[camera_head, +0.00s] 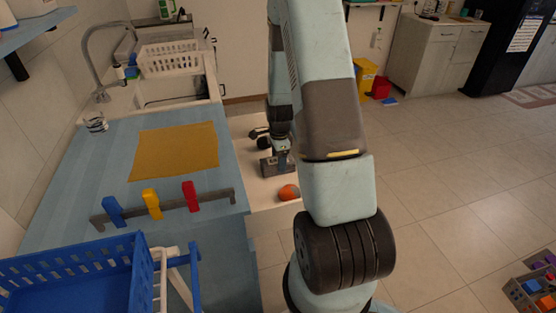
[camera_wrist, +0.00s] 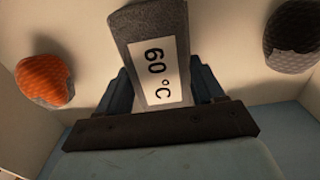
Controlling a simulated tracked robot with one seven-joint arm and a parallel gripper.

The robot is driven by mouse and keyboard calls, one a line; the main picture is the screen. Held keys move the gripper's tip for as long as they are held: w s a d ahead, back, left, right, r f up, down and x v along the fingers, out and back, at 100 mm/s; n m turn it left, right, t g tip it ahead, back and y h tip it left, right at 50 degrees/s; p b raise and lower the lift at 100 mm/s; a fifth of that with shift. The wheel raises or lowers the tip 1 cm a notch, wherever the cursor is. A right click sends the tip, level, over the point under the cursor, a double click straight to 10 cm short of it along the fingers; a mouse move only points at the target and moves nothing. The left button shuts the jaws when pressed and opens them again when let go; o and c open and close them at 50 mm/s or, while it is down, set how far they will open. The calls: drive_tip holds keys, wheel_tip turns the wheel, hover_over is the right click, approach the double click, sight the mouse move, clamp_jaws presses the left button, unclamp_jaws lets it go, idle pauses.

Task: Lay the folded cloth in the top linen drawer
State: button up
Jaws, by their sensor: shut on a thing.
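My gripper (camera_head: 279,163) is inside or just over the open pale drawer (camera_head: 254,190), beside the blue counter. In the wrist view my gripper (camera_wrist: 162,85) is shut on a dark grey folded piece, which I take for the folded cloth (camera_wrist: 150,20). It has a white label reading "60 °C". The cloth also shows in the head view as a small grey block (camera_head: 269,167). I cannot tell whether it touches the drawer floor.
An orange rounded thing (camera_head: 289,192) and a dark one (camera_head: 258,133) lie in the drawer on either side of my gripper. The counter holds a mustard mat (camera_head: 176,151), a rail with coloured clips (camera_head: 175,207) and a blue basket (camera_head: 75,270).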

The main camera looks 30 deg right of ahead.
drive_tip(key=o, duration=1.2)
wheel_tip(320, 180, up, 12)
drive_tip(key=s+a+r+n+t, duration=0.1)
drive_tip(key=s+a+r+n, duration=0.2)
drive_tip(key=r, duration=0.3)
drive_tip(key=s+a+r+n+t, duration=0.1)
drive_tip(key=s+a+r+n, duration=0.15)
drive_tip(key=r, duration=0.35)
drive_tip(key=s+a+r+n+t, duration=0.1)
drive_tip(key=s+a+r+n, duration=0.1)
drive_tip(key=r+n, duration=0.35)
drive_tip(key=s+a+r+n+t, duration=0.1)
drive_tip(key=s+a+r+n, duration=0.2)
drive_tip(key=s, duration=0.5)
drive_tip(key=s+a+r+n+t, duration=0.1)
drive_tip(key=s+a+r+n, duration=0.2)
drive_tip(key=s+r+n, duration=0.3)
drive_tip(key=shift+s+a+r+t, duration=0.2)
drive_tip(key=shift+s+r+t, duration=0.1)
drive_tip(key=shift+s+r, duration=0.75)
drive_tip(key=shift+s+f, duration=0.1)
drive_tip(key=shift+c, duration=0.3)
